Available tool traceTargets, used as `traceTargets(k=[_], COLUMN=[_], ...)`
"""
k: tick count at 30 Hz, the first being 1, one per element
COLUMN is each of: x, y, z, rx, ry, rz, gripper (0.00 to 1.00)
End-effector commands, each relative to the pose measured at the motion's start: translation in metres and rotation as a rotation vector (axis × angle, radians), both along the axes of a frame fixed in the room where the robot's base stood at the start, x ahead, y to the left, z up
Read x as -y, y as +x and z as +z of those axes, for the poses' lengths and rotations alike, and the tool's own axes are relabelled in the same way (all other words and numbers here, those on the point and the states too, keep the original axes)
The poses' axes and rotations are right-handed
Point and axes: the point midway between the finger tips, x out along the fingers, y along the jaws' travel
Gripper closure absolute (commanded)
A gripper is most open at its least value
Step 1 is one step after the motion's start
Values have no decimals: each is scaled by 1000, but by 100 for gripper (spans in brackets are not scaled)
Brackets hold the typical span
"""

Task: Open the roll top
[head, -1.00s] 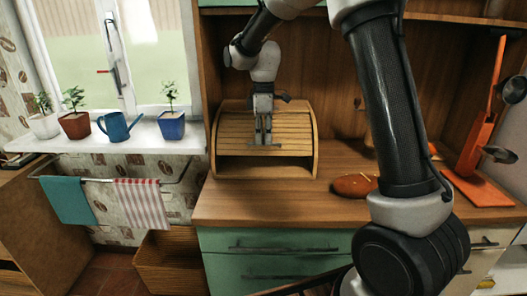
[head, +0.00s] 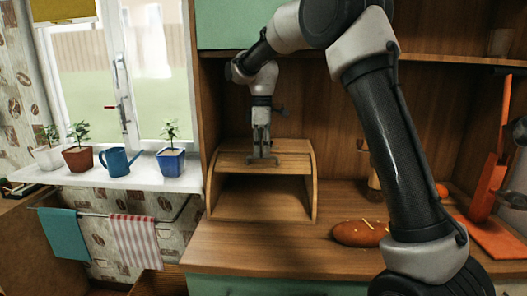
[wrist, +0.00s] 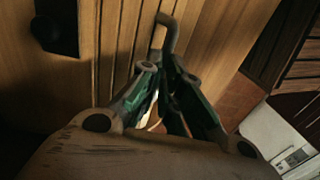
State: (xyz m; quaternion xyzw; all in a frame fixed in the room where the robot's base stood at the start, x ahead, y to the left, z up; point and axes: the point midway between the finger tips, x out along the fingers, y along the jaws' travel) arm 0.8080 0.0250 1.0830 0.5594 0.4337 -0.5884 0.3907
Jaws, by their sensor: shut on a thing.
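The wooden bread box (head: 312,185) stands on the counter below the back panel. Its slatted roll top (head: 290,156) is raised high, and the dark inside shows below its lower edge. My gripper (head: 262,158) is at the roll top's lower edge, pointing down, shut on the grey handle. In the wrist view the fingers of my gripper (wrist: 172,80) close around the bent metal handle (wrist: 168,32) beside the wooden slats (wrist: 120,50). The far part of the handle is hidden by the fingers.
A bread loaf (head: 358,233) lies on the counter (head: 270,250) right of the box. An orange stand (head: 490,195) is at the far right. The counter in front of the box is clear.

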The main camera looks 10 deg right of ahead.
Motion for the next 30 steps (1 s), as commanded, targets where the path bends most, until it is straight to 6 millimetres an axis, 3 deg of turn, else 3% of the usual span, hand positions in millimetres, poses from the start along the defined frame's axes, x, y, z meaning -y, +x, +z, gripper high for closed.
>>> traceTargets(k=[1,8,13,15,30], x=[4,5,5,5,4], y=[2,2,2,2,2], z=[-15,-15,-15,-15,-13], rx=[-12,-12,-12,-12,-9], ry=[-7,-7,-8,-8,-9], rz=[-7,-7,-6,-5,-2], gripper=[100,100,68,64,68])
